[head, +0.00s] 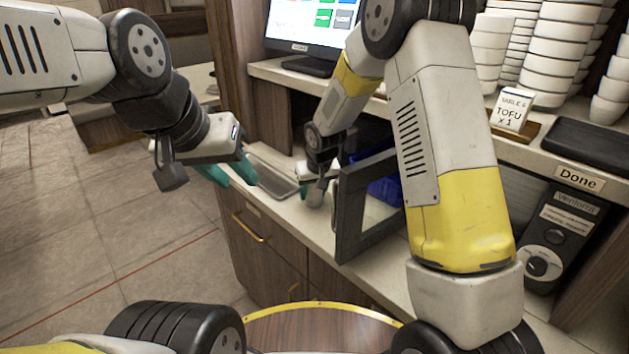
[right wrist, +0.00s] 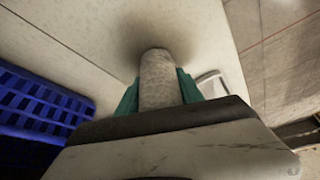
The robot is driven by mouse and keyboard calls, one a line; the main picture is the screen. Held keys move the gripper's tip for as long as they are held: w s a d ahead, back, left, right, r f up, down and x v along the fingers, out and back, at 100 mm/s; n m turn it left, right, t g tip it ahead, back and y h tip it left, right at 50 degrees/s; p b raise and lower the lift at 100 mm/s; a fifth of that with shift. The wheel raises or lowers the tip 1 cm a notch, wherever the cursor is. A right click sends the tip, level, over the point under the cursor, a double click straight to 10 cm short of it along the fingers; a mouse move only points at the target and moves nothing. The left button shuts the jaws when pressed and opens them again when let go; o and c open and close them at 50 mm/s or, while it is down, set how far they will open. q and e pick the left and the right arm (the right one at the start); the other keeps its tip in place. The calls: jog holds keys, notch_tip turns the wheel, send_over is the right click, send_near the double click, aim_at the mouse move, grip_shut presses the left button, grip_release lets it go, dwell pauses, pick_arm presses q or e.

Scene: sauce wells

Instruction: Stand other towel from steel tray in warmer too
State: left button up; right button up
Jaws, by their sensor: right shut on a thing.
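My right gripper (right wrist: 160,88) is shut on a rolled grey towel (right wrist: 158,75), with a teal finger on each side of it. In the head view the towel (head: 315,194) shows small below the right wrist, just right of the steel tray (head: 272,176). The visible part of the tray looks empty. The warmer (head: 541,252) has a dark front with a knob, and its dark-framed door (head: 349,215) stands open. A blue rack (head: 386,190) shows through the door frame, and in the right wrist view (right wrist: 40,105) at left. My left gripper (head: 232,174) is open and empty beside the tray's left end.
My right arm reaches over the open door. A monitor (head: 312,25), stacked white bowls (head: 558,45), an order card (head: 512,110) and a black tray (head: 590,147) stand on the upper shelf. Pale counter (head: 372,212) lies around the door. Open floor is at left.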

jog(key=o, duration=1.4)
jog(key=shift+f, duration=0.1)
